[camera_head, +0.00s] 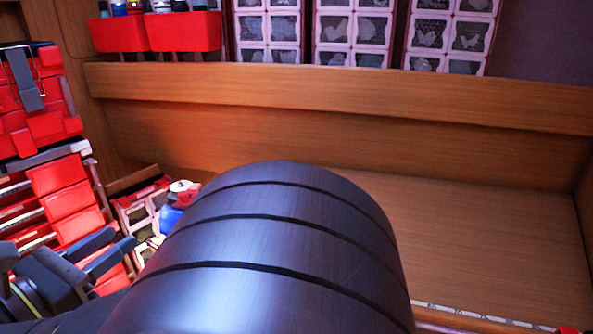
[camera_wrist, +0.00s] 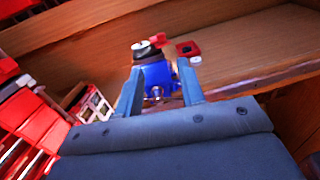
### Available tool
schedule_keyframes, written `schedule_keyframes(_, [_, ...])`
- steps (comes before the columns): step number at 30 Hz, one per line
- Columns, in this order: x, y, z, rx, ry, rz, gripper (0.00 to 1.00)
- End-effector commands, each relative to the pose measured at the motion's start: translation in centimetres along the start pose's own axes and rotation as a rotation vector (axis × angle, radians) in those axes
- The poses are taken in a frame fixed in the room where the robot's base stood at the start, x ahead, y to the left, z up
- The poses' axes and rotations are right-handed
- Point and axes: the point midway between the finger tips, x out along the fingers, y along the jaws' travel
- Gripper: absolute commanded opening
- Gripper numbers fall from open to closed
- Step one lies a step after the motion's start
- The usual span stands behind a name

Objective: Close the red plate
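No single part shows clearly as the red plate. Red flat panels form a stepped red case (camera_head: 62,187) at the left of the head view; its edge also shows at the left of the wrist view (camera_wrist: 22,108). A small red square piece with a dark middle (camera_wrist: 188,49) is beyond my right finger in the wrist view. My gripper (camera_head: 121,238) is at the lower left of the head view, in front of the red case. In the wrist view its two fingers (camera_wrist: 160,88) are apart. A blue object (camera_wrist: 154,74) with a white and black top shows between and beyond them; contact is unclear.
A wooden ledge (camera_head: 300,88) runs across the back, with a bare wooden surface (camera_head: 480,235) at the right. Red bins (camera_head: 184,32) and framed panels (camera_head: 353,30) stand above. My dark arm link hides the middle foreground.

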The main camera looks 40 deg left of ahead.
Motion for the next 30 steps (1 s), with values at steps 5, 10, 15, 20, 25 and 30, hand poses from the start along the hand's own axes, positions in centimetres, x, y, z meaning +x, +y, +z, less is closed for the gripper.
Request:
schedule_keyframes(5, [3.7, -0.1, 0.0, 0.001, 0.002, -0.006, 0.36])
schedule_keyframes(10, [7.2, -0.1, 0.0, 0.001, 0.003, -0.008, 0.36])
schedule_keyframes(15, [10.5, -0.2, -0.1, 0.001, 0.003, -0.007, 0.36])
schedule_keyframes(20, [13.2, -0.2, -0.1, 0.001, 0.003, -0.006, 0.36])
schedule_keyframes(25, [15.0, -0.1, -0.1, 0.001, 0.003, -0.004, 0.36])
schedule_keyframes(30, [15.7, -0.1, -0.1, 0.001, 0.003, -0.003, 0.36])
